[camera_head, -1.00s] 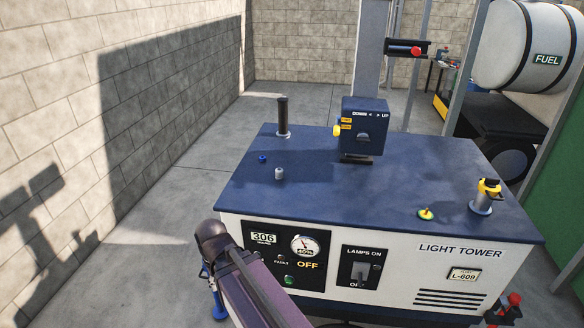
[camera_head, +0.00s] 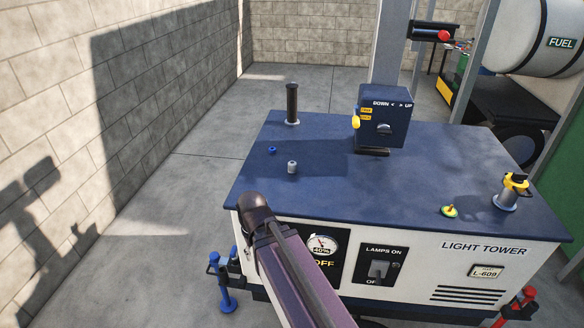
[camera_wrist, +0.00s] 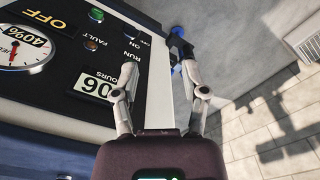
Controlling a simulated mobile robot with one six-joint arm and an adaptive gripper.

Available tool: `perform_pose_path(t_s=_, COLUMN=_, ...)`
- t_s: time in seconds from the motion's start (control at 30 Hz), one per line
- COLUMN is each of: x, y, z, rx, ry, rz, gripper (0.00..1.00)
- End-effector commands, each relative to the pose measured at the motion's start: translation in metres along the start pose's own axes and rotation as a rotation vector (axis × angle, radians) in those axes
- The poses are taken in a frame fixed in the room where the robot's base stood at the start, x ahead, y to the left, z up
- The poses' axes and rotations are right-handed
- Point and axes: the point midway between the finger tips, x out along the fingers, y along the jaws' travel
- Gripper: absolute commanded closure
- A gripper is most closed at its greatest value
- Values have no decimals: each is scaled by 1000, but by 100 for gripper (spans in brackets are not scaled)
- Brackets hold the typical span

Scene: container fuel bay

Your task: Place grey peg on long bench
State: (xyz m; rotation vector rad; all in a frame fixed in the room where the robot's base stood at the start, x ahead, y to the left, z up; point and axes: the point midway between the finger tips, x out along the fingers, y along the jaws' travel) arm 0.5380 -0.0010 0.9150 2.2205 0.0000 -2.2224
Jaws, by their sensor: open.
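The small grey peg (camera_head: 292,167) stands upright on the blue top of the light tower cabinet (camera_head: 400,190), near its left front side. In the wrist view my gripper (camera_wrist: 159,72) is open, with nothing between its fingers. The fingers are in front of the cabinet's control panel, by its edge and the pale floor. The peg is not in the wrist view. In the head view my arm link crosses the panel's left part, and my gripper does not show there. I cannot identify a long bench for certain in either view.
A small blue piece (camera_head: 272,150) and a tall dark post (camera_head: 292,104) stand near the peg. A control box (camera_head: 383,116) and mast rise behind. A yellow-topped filler (camera_head: 509,190) is at right. A block wall (camera_head: 60,130) bounds the left, with bare floor between.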

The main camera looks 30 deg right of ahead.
Motion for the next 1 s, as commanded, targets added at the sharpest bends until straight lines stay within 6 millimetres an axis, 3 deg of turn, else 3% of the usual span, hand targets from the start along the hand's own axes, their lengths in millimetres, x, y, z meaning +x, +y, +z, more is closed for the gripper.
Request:
perform_pose_path(t_s=0.03, x=0, y=0, z=0, rx=0, ry=0, rz=0, gripper=43)
perform_pose_path(t_s=0.13, x=-1, y=0, z=-1, rx=0, ry=0, rz=0, gripper=16)
perform_pose_path(t_s=0.37, x=-15, y=9, z=-18, rx=-9, ry=8, rz=-4, gripper=16)
perform_pose_path(t_s=0.57, x=-46, y=33, z=-57, rx=-27, ry=26, rz=-13, gripper=16)
perform_pose_path(t_s=1.0, x=-136, y=129, z=-167, rx=-112, ry=93, rz=-24, gripper=16)
